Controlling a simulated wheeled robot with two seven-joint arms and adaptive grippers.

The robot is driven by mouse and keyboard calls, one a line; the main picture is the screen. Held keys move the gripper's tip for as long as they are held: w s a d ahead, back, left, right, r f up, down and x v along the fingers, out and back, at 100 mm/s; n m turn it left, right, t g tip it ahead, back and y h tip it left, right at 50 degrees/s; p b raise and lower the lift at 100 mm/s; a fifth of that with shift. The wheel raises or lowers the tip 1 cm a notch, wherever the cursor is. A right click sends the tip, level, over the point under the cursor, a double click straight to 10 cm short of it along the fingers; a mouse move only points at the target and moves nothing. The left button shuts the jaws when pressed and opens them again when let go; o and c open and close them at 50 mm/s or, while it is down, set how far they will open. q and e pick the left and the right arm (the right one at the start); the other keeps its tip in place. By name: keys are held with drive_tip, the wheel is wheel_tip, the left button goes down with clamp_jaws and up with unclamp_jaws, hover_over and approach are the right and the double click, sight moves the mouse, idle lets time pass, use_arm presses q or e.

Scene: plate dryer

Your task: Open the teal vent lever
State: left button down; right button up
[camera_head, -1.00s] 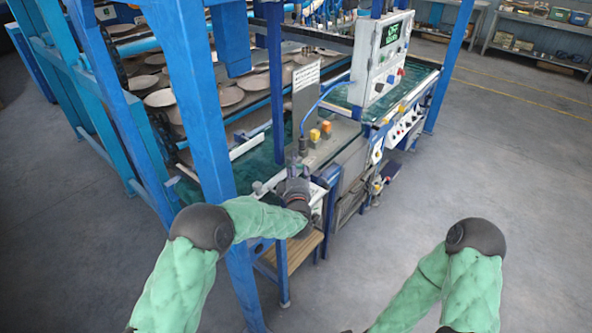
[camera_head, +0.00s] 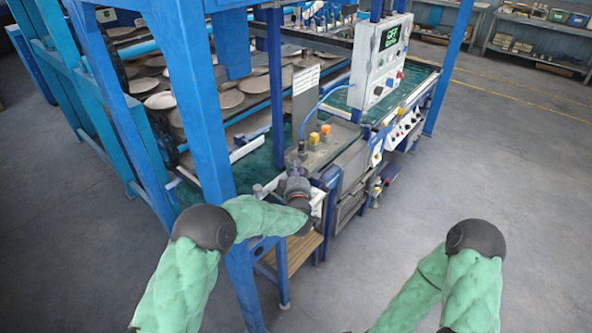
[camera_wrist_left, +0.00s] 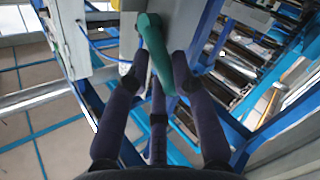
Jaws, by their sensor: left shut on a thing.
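The teal vent lever (camera_wrist_left: 152,40) shows in the left wrist view, running from a grey panel at the top down between the fingers. My left gripper (camera_wrist_left: 160,68) is shut on it, with dark fingers on both sides of the lever. In the head view my left gripper (camera_head: 294,172) is small, at the near end of the machine beside the blue post, and the lever cannot be made out there. My right arm comes in at the lower right; its gripper is out of the picture.
A blue post (camera_head: 195,110) stands close to my left arm. Racks with several plates (camera_head: 160,100) lie behind it. A control box with a lit display (camera_head: 390,38) stands on the machine. The floor at the right (camera_head: 510,150) is clear.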

use_arm(q)
drive_tip(key=shift+w+d+r+m+g+p, duration=0.1)
drive_tip(key=shift+w+r+m+g+p, duration=0.2)
drive_tip(key=shift+p, duration=0.55)
drive_tip(key=shift+s+d+r+m+g+p, duration=0.1)
drive_tip(key=shift+m+g+p, duration=0.3)
drive_tip(key=shift+p, duration=0.45)
drive_tip(key=shift+f, duration=0.1)
drive_tip(key=c, duration=1)
unclamp_jaws()
drive_tip(key=s, duration=0.4)
drive_tip(key=s+r, duration=0.1)
drive_tip(key=s, duration=0.2)
drive_tip(key=s+d+r, duration=0.1)
drive_tip(key=s, duration=0.3)
drive_tip(key=shift+s+r, duration=0.1)
drive_tip(key=shift+s, duration=0.25)
